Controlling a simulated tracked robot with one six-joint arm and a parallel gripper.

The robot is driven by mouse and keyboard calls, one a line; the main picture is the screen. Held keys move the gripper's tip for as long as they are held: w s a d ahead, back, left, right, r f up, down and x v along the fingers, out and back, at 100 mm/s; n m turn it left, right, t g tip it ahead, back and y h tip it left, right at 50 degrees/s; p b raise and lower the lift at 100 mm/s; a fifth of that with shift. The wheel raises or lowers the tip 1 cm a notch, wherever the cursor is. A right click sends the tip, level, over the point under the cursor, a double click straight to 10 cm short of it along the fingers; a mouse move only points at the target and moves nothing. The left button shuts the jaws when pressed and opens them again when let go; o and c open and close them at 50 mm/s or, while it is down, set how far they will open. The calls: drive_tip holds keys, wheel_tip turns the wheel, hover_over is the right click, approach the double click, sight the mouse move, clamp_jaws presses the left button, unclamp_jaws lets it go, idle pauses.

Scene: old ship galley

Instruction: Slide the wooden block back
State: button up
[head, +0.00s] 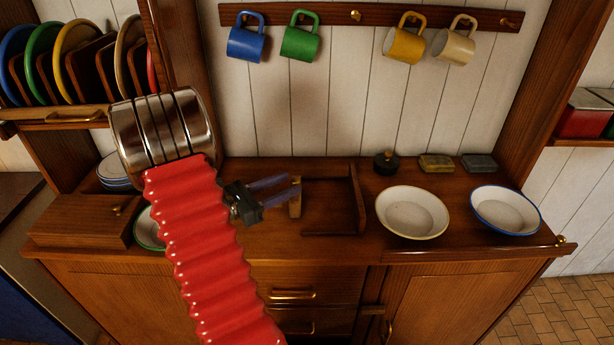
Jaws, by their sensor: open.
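A small light wooden block (295,203) stands on the counter at the left end of a low dark wooden frame (361,198). My gripper (289,187) reaches in from the left, its fingers pointing right. The fingertips are right at the block's upper part, and I cannot tell whether they touch it. The jaws are open. My red ribbed arm cover and metal joint hide part of the counter left of the gripper.
A cream bowl (412,213) and a blue-rimmed bowl (505,211) stand to the right. Behind them are a dark lidded pot (386,163) and two small blocks (436,163). A wooden box (80,222) and a partly hidden green-rimmed bowl (148,230) are left. Mugs hang above.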

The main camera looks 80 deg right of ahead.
drive_tip(key=shift+s, duration=0.1)
drive_tip(key=shift+x, duration=3.7)
drive_tip(key=shift+c, duration=0.4)
clamp_jaws()
